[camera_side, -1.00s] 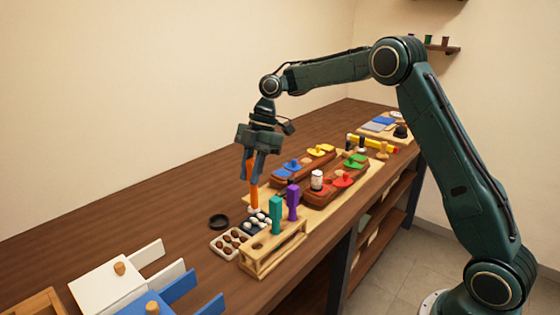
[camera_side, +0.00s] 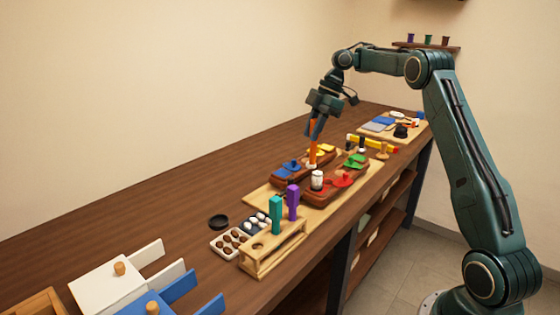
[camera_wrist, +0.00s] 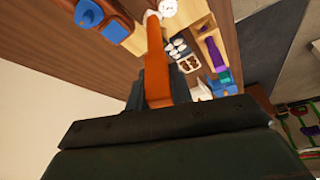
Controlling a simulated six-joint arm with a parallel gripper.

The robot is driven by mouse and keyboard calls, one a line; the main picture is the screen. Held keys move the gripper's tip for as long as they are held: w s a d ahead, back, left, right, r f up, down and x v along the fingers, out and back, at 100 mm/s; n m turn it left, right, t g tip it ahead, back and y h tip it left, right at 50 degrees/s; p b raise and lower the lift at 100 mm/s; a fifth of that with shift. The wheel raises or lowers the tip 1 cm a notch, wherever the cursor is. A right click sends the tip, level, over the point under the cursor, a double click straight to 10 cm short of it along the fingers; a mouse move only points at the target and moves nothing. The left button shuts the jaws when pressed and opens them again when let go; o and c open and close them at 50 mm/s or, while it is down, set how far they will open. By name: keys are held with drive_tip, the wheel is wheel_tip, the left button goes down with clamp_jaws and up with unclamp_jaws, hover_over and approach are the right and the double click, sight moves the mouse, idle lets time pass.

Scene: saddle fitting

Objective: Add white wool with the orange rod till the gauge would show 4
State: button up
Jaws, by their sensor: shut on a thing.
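My gripper (camera_side: 318,133) is shut on the upright orange rod (camera_side: 312,154). In the wrist view the orange rod (camera_wrist: 156,65) runs up to a pale tip (camera_wrist: 151,15), possibly white wool. White wool balls (camera_side: 262,217) lie in a dark tray section, also seen in the wrist view (camera_wrist: 178,47). I cannot make out a gauge reading.
A wooden rack (camera_side: 258,263) holds teal (camera_side: 276,215) and purple (camera_side: 293,202) handles. A tray of brown balls (camera_side: 230,242) and a black ring (camera_side: 218,221) are nearby.

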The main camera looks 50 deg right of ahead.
drive_tip(key=s+d+m, duration=0.1)
drive_tip(key=s+d, duration=0.1)
drive_tip(key=d, duration=0.3)
drive_tip(key=shift+s+d+f+h, duration=0.2)
drive_tip(key=shift+s+d+h, duration=0.1)
drive_tip(key=shift+f, duration=4.5)
idle(1.0)
